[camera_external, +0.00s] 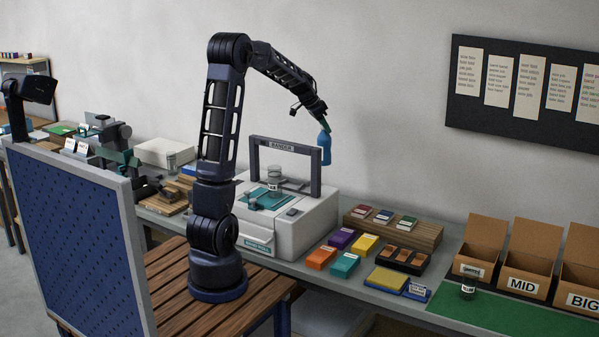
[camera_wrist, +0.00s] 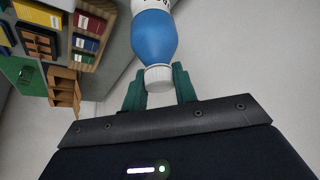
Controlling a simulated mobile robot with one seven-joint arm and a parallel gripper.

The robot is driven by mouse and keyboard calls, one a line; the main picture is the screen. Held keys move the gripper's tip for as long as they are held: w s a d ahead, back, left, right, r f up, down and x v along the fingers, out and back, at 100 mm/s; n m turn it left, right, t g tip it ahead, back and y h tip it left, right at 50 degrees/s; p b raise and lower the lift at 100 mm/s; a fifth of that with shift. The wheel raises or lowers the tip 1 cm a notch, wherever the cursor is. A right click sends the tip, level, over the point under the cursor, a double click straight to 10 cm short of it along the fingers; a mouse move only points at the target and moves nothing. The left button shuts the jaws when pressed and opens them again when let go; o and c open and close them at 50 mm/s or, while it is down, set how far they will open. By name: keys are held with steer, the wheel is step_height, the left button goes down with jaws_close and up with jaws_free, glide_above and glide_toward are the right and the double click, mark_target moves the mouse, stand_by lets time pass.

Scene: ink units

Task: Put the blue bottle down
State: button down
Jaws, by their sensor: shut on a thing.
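The blue bottle (camera_external: 324,149) hangs below my gripper (camera_external: 324,127), high in the air in front of the grey wall. In the wrist view the bottle (camera_wrist: 153,38) has a blue body, a white ribbed cap and a white label, cut off by the top edge. The green fingers of my gripper (camera_wrist: 158,78) are shut on the bottle at its white cap. Nothing touches the bottle from below.
The white machine with a dark frame (camera_external: 286,145) stands left of and below the bottle. Colored boxes, a wooden stepped rack (camera_external: 400,228) and open cardboard boxes (camera_external: 533,250) line the bench to the right. The green mat (camera_external: 530,318) has mostly bare surface, with a small jar (camera_external: 467,289) at its left.

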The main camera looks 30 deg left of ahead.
steer(key=a+n+t+y, duration=0.1)
steer(key=a+n+y, duration=0.55)
steer(key=a, duration=3.15)
step_height(320, 180, down, 20)
steer(key=n+h, duration=0.2)
steer(key=shift+s+r, duration=0.2)
steer(key=shift+s, duration=0.05)
steer(key=shift+f+h, duration=0.1)
steer(key=shift+h, duration=0.15)
steer(key=c, duration=1.1)
jaws_free()
